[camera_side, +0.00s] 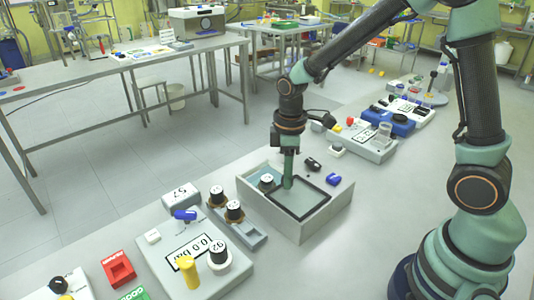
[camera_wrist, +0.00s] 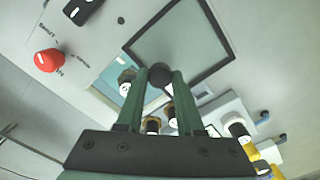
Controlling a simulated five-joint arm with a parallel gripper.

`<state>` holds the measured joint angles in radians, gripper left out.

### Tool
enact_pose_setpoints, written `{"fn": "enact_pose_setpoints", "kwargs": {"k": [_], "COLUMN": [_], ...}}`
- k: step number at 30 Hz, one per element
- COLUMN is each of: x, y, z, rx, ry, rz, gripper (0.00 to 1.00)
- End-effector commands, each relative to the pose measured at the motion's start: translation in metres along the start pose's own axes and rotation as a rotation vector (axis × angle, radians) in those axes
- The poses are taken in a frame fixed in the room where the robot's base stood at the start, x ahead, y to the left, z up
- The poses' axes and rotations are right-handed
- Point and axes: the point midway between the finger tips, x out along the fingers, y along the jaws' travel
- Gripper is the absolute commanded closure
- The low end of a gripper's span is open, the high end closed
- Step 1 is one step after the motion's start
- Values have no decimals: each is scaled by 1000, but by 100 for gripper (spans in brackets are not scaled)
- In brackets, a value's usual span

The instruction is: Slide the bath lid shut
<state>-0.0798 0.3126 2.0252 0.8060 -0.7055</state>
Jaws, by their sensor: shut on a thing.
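The bath (camera_side: 325,216) is a pale box in the middle of the bench. Its lid (camera_side: 312,207) is a clear pane in a black frame. It covers the right part of the opening, and a strip of bluish bath stays uncovered on the left with a black-capped vial (camera_side: 267,180) in it. My gripper (camera_side: 288,183) points down at the lid. In the wrist view, my gripper (camera_wrist: 158,85) is shut on the lid's dark round knob (camera_wrist: 158,74), beside the framed pane (camera_wrist: 200,45). The knob is hidden in the side view.
A black switch (camera_side: 313,163) and a blue piece (camera_side: 333,179) are behind the opening. A rack with dark-capped vials (camera_side: 234,212) stands close to the left. The bench right of the bath is clear.

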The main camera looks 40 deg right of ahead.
Motion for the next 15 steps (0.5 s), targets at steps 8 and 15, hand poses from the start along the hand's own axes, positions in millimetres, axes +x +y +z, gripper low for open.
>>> {"fn": "enact_pose_setpoints", "kwargs": {"k": [8,15], "x": [-2,-1], "y": [29,55], "z": [-29,-56], "rx": [0,0], "ry": [4,4], "rz": [4,4], "gripper": [100,100]}}
